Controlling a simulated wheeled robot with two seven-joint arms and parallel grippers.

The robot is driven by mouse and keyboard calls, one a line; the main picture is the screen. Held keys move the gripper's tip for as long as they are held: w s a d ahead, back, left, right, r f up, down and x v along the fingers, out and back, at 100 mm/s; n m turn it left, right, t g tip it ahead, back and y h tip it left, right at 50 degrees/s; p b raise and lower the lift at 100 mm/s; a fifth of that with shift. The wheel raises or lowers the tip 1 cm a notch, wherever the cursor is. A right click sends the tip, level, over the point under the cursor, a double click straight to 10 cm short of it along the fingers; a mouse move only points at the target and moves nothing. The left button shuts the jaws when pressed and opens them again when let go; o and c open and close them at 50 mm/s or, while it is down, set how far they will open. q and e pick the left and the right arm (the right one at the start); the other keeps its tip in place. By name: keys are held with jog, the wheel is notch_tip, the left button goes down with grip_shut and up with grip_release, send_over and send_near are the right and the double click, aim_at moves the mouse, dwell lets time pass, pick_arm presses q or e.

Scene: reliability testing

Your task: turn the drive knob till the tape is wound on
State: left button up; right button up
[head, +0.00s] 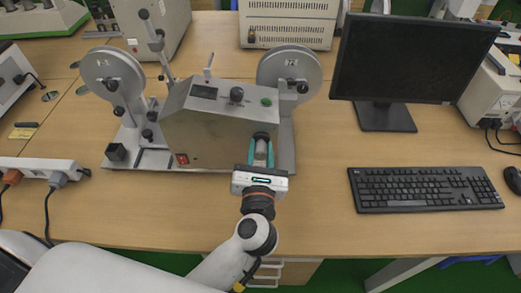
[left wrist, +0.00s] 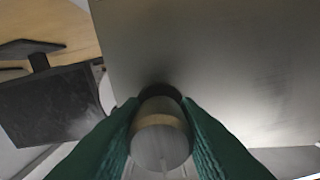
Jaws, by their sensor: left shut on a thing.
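The tape winding machine is a metal box (head: 208,138) with a reel on each side, the left reel (head: 112,78) and the right reel (head: 290,72). My left gripper (head: 261,152) is at the lower right of the box's front face. In the left wrist view its green fingers (left wrist: 160,135) are shut on the drive knob (left wrist: 160,138), a round metal knob with a dark base against the box. I cannot make out the tape itself. My right gripper is not in view.
A monitor (head: 412,58) and a keyboard (head: 425,189) stand to the right of the machine. A white power strip (head: 40,168) with cables lies at the left. Other instruments (head: 288,22) stand behind. The table front between machine and keyboard is clear.

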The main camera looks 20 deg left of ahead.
pick_arm(q)
jog(key=shift+r+m+p, duration=0.2)
jog(key=shift+m+p, duration=0.5)
jog(key=shift+p, duration=0.35)
jog(key=m+p, duration=1)
jog(key=p, duration=0.1)
jog(key=shift+r+m, duration=0.1)
jog(key=shift+m, duration=0.2)
jog(key=m+p, duration=0.4)
jog(key=shift+f+m+p, duration=0.2)
jog(key=shift+m+p, duration=0.85)
jog(key=shift+m, duration=0.85)
jog(key=o, duration=1)
jog(key=shift+c, duration=0.2)
jog(key=p+v, duration=0.1)
jog(key=v, duration=1.1)
